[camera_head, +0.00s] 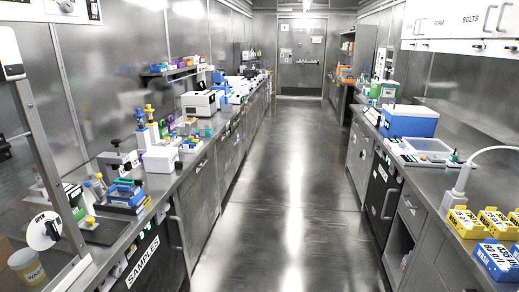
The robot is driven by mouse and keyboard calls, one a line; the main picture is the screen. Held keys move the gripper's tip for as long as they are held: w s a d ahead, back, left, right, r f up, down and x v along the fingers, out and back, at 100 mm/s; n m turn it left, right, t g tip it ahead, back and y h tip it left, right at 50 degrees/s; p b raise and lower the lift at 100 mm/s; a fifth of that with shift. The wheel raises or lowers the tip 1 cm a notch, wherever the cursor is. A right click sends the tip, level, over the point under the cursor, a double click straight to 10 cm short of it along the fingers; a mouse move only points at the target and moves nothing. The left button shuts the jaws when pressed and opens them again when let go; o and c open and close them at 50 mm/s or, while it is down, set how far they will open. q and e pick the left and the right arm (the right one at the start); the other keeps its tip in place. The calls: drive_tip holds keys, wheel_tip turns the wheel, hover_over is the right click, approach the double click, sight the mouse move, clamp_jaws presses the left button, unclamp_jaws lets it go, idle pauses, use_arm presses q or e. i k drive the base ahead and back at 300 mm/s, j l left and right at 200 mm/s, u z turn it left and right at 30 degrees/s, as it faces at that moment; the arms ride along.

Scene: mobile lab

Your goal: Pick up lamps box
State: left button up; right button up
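I cannot make out which thing is the lamps box; no label reading "lamps" is legible. Small yellow labelled boxes (466,223) sit on the right counter at the near right. Blue labelled boxes (495,262) lie just in front of them, partly cut off by the picture's edge. Neither of my grippers shows in the head view.
A long steel aisle floor (294,190) runs clear to a far door (302,58). The left counter is crowded, with a white box (160,159) and blue racks (125,192). The right counter holds a blue box with white lid (409,121) and a tray (426,147).

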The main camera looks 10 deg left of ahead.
sight(157, 160)
drive_tip(key=i+l+u, duration=0.1)
drive_tip(key=i+u, duration=0.2)
drive_tip(key=i, duration=0.25)
drive_tip(key=i+l+u, duration=0.35)
drive_tip(key=i, duration=0.2)
drive_tip(key=i+l+u, duration=0.15)
drive_tip(key=i+u, duration=0.15)
drive_tip(key=u, duration=0.15)
drive_tip(key=i+l+u, duration=0.25)
drive_tip(key=u, duration=0.2)
drive_tip(key=i+l+u, duration=0.2)
drive_tip(key=l+u, duration=0.25)
drive_tip(key=i+l+u, duration=0.15)
drive_tip(key=l+u, duration=0.25)
drive_tip(key=i+l+u, duration=0.1)
drive_tip(key=l+u, duration=0.3)
drive_tip(key=l, duration=0.2)
